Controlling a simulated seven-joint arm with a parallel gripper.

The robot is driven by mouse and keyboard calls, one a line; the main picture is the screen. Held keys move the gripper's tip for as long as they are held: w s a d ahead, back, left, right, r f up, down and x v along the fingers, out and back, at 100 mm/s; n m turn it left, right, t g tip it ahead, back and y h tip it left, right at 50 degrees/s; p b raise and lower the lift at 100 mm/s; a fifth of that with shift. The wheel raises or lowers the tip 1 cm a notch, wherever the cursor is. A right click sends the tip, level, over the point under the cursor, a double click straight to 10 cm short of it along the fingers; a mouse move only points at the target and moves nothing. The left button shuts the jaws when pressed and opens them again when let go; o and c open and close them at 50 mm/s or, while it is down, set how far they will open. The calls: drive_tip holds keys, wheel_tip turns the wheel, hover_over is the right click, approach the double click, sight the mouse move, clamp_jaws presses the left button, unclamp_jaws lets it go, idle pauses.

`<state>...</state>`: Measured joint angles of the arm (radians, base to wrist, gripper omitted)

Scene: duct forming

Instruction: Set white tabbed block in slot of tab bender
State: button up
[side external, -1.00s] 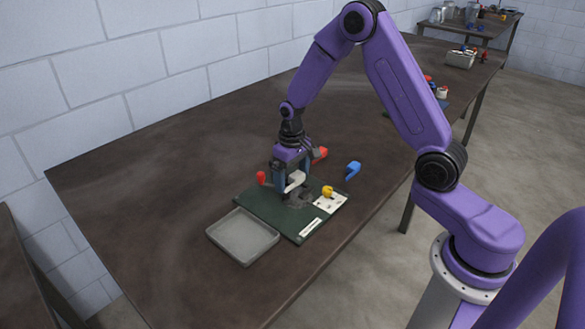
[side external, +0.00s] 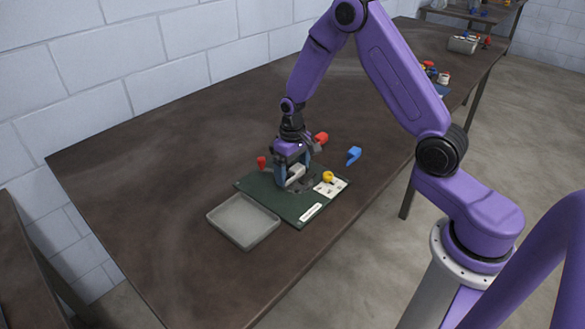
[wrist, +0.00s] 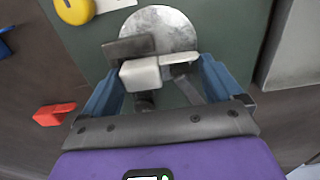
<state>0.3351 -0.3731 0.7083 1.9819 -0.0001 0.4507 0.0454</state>
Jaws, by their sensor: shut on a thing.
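My gripper (wrist: 160,85) is shut on the white tabbed block (wrist: 143,74), which lies between its two blue fingers. It also shows in the side view (side external: 296,172), low over the green board. The block's thin tab (wrist: 181,58) points right in the wrist view. The tab bender (wrist: 165,28) is a grey round disc with a dark block on it, on the board, and it shows grey under the gripper in the side view (side external: 303,186). The white block overlaps the bender's near edge in the wrist view. The slot is hidden, so I cannot tell whether the block is in it.
The green board (side external: 275,201) carries a yellow knob (side external: 328,177) on a white card (side external: 334,188). An empty grey tray (side external: 243,221) stands at its left. Red pieces (side external: 261,162) (side external: 321,138) and a blue piece (side external: 354,155) lie around. The table's left part is clear.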

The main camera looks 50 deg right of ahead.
drive_tip(key=o, duration=0.7)
wheel_tip(320, 180, up, 17)
drive_tip(key=s+a+r+n, duration=0.2)
drive_tip(key=s+a+n, duration=0.4)
drive_tip(key=s+a, duration=0.5)
drive_tip(key=s+d+n, duration=0.1)
drive_tip(key=s+n, duration=0.1)
drive_tip(key=s, duration=0.4)
drive_tip(key=s+f+n, duration=0.1)
drive_tip(key=s+n, duration=0.1)
drive_tip(key=s, duration=0.5)
drive_tip(key=s+d+n, duration=0.1)
drive_tip(key=s+n, duration=0.1)
drive_tip(key=s, duration=0.5)
drive_tip(key=shift+s+d+f+n, duration=0.2)
drive_tip(key=shift+d+n, duration=0.1)
